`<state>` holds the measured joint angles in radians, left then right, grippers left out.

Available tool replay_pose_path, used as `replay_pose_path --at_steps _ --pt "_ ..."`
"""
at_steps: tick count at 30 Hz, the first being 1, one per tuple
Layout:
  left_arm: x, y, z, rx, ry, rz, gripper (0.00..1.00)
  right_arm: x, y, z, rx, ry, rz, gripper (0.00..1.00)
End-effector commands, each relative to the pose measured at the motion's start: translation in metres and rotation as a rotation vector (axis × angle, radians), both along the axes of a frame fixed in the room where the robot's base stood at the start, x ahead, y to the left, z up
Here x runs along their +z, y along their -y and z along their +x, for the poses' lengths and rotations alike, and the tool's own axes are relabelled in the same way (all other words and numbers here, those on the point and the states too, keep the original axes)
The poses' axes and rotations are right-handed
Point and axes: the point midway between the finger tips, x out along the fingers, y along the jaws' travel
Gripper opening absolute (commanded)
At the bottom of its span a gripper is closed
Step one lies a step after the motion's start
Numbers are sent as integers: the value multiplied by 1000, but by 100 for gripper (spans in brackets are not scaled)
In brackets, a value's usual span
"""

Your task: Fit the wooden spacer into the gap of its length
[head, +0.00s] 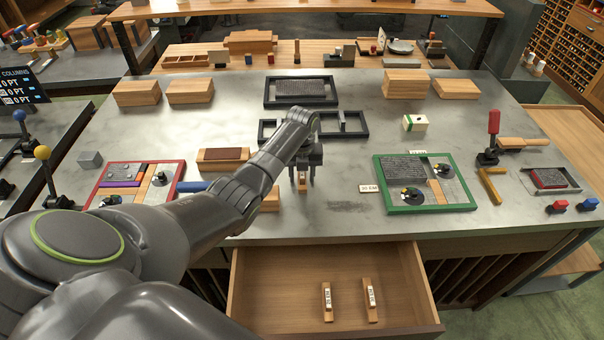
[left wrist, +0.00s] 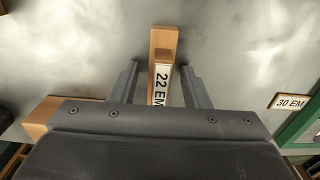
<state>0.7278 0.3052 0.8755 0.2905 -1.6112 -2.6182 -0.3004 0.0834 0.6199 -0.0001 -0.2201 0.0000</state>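A wooden spacer (left wrist: 163,45) with a white label reading "22 EM" lies between the fingers of my left gripper in the left wrist view. My left gripper (head: 304,178) is open over the steel table top, with a visible space between each finger and the spacer. Two more labelled wooden spacers, one left (head: 327,301) and one right (head: 370,299), lie in the open drawer; their labels are too small to read. My right gripper is out of view.
A red frame (head: 136,163) with coloured bars stands at left, and black frames (head: 300,104) stand behind. A wooden block (head: 270,200) is close to my left gripper. The drawer (head: 335,327) juts out in front. A red-handled tool (head: 492,130) stands at right.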

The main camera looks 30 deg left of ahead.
Motion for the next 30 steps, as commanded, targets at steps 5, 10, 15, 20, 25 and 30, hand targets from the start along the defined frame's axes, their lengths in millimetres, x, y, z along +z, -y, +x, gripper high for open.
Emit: replay_pose_path --at_steps 5,10,15,20,25,30 --pt "0 0 0 0 0 0 44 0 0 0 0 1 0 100" --pt "5 0 0 0 1 1 44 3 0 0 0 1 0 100" --pt "20 -1 1 0 4 0 44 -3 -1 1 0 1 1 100" --pt "51 -1 1 -1 7 2 44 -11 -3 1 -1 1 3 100" --pt "87 0 2 0 6 1 44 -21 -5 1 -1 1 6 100" --pt "113 -1 1 1 2 0 44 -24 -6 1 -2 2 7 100"
